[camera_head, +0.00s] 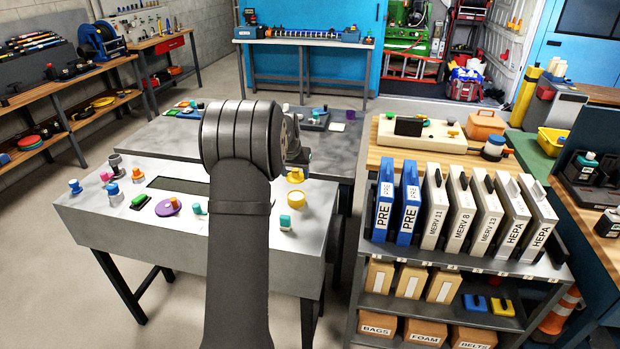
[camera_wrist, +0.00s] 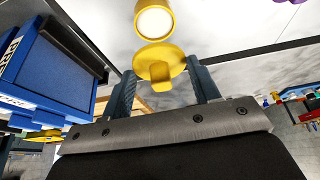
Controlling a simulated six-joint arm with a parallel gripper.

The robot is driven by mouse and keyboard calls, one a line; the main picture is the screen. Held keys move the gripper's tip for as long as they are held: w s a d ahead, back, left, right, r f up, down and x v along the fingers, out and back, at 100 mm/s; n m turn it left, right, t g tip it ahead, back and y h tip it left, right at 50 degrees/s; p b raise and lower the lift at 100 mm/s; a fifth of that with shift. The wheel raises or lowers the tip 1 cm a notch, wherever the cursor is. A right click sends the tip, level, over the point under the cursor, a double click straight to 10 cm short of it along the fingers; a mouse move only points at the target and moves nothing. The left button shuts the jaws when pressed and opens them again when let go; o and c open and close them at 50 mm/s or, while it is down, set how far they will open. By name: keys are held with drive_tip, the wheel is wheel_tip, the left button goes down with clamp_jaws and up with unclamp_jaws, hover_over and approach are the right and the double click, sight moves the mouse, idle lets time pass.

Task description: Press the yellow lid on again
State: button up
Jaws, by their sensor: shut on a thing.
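A yellow lid (camera_wrist: 158,59) with a knob shows between the fingers of my gripper (camera_wrist: 161,80) in the wrist view. My gripper is shut on the lid. An open yellow pot (camera_wrist: 153,22) with a pale inside shows just beyond the lid, apart from it. In the head view the pot (camera_head: 297,199) stands near the right edge of the grey bench, and the lid (camera_head: 295,175) shows just behind it in the picture. My arm hides much of my gripper there.
On the grey bench (camera_head: 120,212), a teal-capped jar (camera_head: 285,222) stands in front of the pot. A purple disc (camera_head: 168,208) and several coloured knobbed pieces lie to the left. Blue PRE filters (camera_head: 384,198) stand on a rack to the right.

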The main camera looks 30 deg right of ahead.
drive_tip(key=shift+f, duration=3.15)
drive_tip(key=shift+f, duration=0.1)
drive_tip(key=o, duration=1.5)
drive_tip(key=shift+c, duration=0.2)
drive_tip(key=shift+r, duration=3.5)
clamp_jaws()
